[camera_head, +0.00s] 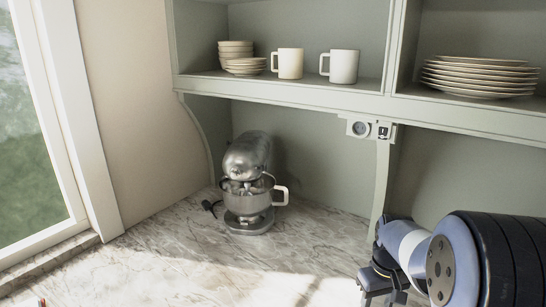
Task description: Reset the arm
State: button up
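My arm reaches in from the lower right of the head view, with blue, white and black links. My gripper (382,295) is dark and hangs at the arm's end, low in the picture over the marble counter (180,260). Its fingers point down and are partly cut off by the bottom edge, so their opening is unclear. I see nothing held in the visible part of it.
A silver stand mixer (247,165) with a bowl stands on the counter, left of my gripper. A shelf (300,92) above holds bowls (236,48), two mugs (343,66) and stacked plates (480,75). A window (35,120) is at left. The front counter is mostly clear.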

notch_tip(320, 180, down, 5)
jog(key=b, duration=0.3)
jog(key=shift+r+m, duration=0.15)
jog(key=shift+m, duration=0.95)
jog(key=m+b, duration=0.1)
jog(key=m, duration=0.5)
jog(key=m+b, duration=0.1)
jog(key=m, duration=0.4)
jog(key=m+b, duration=0.1)
jog(key=m, duration=0.3)
jog(key=shift+r+m, duration=0.1)
jog(key=shift+m, duration=0.3)
jog(key=shift+r+p, duration=0.45)
jog(key=shift+r, duration=0.35)
